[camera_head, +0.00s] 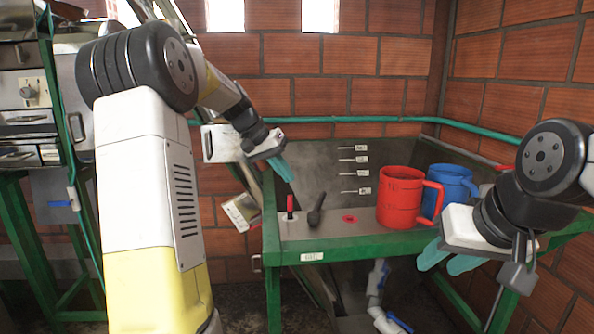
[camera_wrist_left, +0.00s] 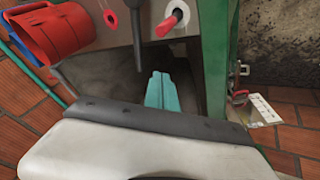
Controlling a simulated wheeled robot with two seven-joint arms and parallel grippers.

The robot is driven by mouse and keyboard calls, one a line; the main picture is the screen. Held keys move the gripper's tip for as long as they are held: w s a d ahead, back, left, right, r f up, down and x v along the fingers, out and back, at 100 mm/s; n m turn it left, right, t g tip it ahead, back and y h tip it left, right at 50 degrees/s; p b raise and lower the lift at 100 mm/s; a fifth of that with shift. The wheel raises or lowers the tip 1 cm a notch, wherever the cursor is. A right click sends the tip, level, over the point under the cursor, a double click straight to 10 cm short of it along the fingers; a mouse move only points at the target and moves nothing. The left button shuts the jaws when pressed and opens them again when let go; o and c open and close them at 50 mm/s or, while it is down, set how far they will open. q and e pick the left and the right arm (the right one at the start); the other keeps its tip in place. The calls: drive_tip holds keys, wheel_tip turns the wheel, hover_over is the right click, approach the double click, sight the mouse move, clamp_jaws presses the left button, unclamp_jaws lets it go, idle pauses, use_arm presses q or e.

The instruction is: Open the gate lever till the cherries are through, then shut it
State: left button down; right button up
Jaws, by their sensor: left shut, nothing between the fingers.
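Two levers stand at the left of the green-framed bench (camera_head: 340,246): a short one with a red grip (camera_head: 290,204) and a dark one with a knobbed end (camera_head: 316,212). I cannot tell which is the gate lever. In the left wrist view the red grip (camera_wrist_left: 172,20) and the dark lever (camera_wrist_left: 138,38) are at the top, beyond the fingertips. My left gripper (camera_head: 283,172) is shut and empty, above and behind the levers, touching neither; its teal fingers (camera_wrist_left: 159,90) are together. My right gripper (camera_head: 446,262) is open and empty at the bench's right front. No cherries show.
A red mug (camera_head: 398,198) and a blue mug (camera_head: 452,182) stand on the bench's right side. A red disc (camera_head: 349,218) lies between levers and mugs. Labelled rods (camera_head: 356,160) are on the back panel. A blue-handled pipe (camera_head: 378,282) is below. A brick wall closes the back.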

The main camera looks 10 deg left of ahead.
sight(319, 205)
use_arm(q)
drive_tip(key=w+d+f, duration=0.1)
drive_tip(key=d+f, duration=0.4)
drive_tip(key=d, duration=0.1)
drive_tip(key=shift+w+d+f, duration=0.3)
drive_tip(key=shift+d, duration=0.1)
